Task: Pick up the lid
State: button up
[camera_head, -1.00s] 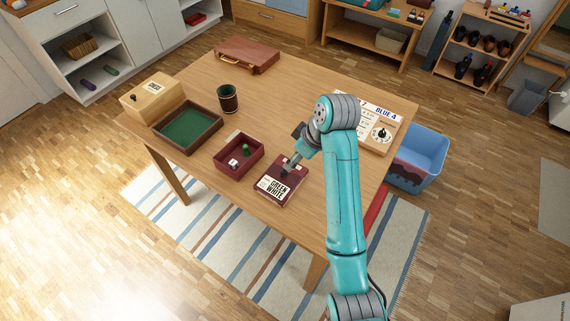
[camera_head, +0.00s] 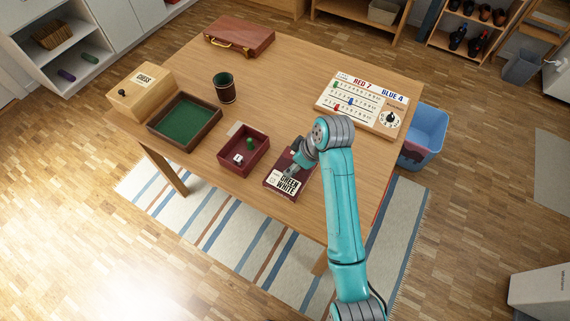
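The lid (camera_head: 284,187) is a flat dark red piece with a white label reading "GREEN WHITE". It lies near the front edge of the table, right of a matching open dark red box (camera_head: 232,165). My gripper (camera_head: 291,171) is over the far part of the lid, pointing down at it from my arm on the right. The fingertips are small and partly hidden by the wrist, so I cannot tell whether they touch the lid or how wide they are.
The open box holds a green piece (camera_head: 250,144) and a white die (camera_head: 238,159). A green-lined tray (camera_head: 212,127), a dark cup (camera_head: 224,88), a wooden box (camera_head: 145,92), a briefcase (camera_head: 240,36) and a scoreboard (camera_head: 362,103) stand on the table (camera_head: 280,90). The table's middle is clear.

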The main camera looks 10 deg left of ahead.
jog(key=shift+f, duration=0.1)
jog(key=shift+c, duration=0.2)
grip_shut()
